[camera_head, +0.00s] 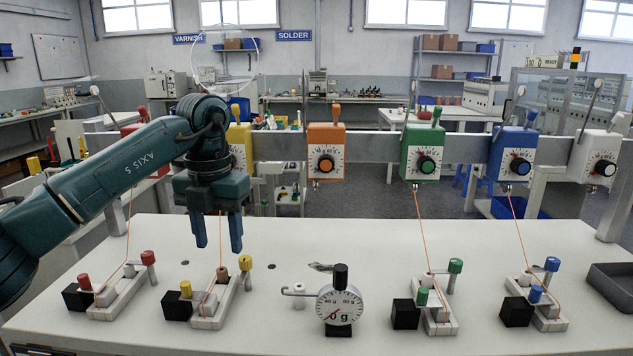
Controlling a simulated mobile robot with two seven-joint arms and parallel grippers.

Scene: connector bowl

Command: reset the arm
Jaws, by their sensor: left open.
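My left arm reaches in from the left in the head view. Its gripper (217,232) points down with two fingers apart, empty, above the white table (300,235) and over the yellow-knobbed fixture (225,300). It partly hides the yellow dial box (240,145) on the rail behind. My right arm is not in view.
Fixtures with red (120,290), green (435,305) and blue (540,302) knobs stand on the table, with thin wires rising from them. A round gauge (339,305) stands front centre. A grey tray (615,285) sits at the right edge. A rail (375,147) carries several dial boxes.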

